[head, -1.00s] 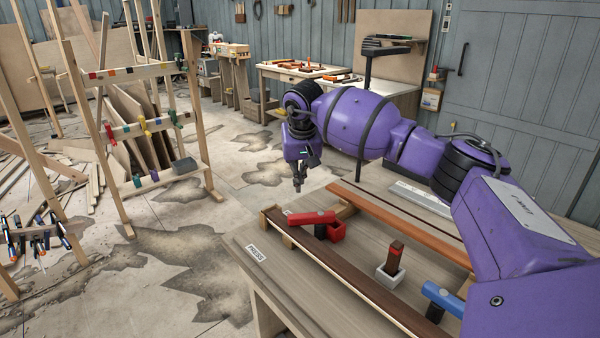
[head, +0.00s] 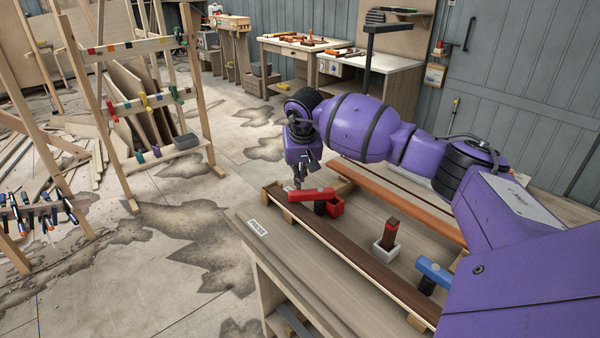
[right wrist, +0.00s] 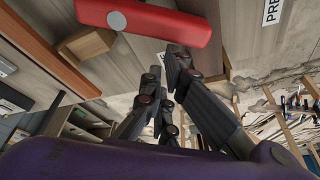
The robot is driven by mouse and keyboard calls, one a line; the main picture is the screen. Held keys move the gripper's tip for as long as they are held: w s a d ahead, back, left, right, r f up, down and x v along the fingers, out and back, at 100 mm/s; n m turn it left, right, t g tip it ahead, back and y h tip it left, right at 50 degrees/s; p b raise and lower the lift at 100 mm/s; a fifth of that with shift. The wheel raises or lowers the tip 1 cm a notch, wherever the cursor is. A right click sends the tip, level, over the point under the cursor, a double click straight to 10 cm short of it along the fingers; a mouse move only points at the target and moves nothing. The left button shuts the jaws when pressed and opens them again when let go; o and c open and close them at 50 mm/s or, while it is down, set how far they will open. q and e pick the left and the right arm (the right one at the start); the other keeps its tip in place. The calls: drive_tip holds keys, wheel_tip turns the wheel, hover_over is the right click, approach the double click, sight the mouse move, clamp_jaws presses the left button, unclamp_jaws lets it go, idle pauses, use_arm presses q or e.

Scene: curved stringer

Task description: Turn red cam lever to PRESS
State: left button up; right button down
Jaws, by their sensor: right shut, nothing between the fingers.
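The red cam lever (head: 312,194) lies across the far end of the dark strip on the bench, above a red block. The PRESS label (head: 258,227) is on the bench's left edge, near that end. My right gripper (head: 298,184) is shut and empty, pointing down at the lever's left end. In the right wrist view the red lever (right wrist: 145,18) crosses the top, with the shut fingertips (right wrist: 172,52) just below it. I cannot tell whether they touch. My left gripper is not in view.
A blue lever (head: 434,270) and a white holder (head: 385,250) with a brown, red-marked block (head: 390,234) stand nearer along the bench. An orange-brown rail (head: 400,206) runs behind. A clamp rack (head: 140,100) stands on the floor at left.

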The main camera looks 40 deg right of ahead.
sight(295, 190)
drive_tip(key=shift+s+a+n, duration=0.15)
drive_tip(key=shift+a+n, duration=0.15)
drive_tip(key=shift+n, duration=0.3)
drive_tip(key=shift+s+a+b, duration=0.3)
drive_tip(key=shift+s+a, duration=0.75)
drive_tip(key=shift+a, duration=0.25)
idle(0.4)
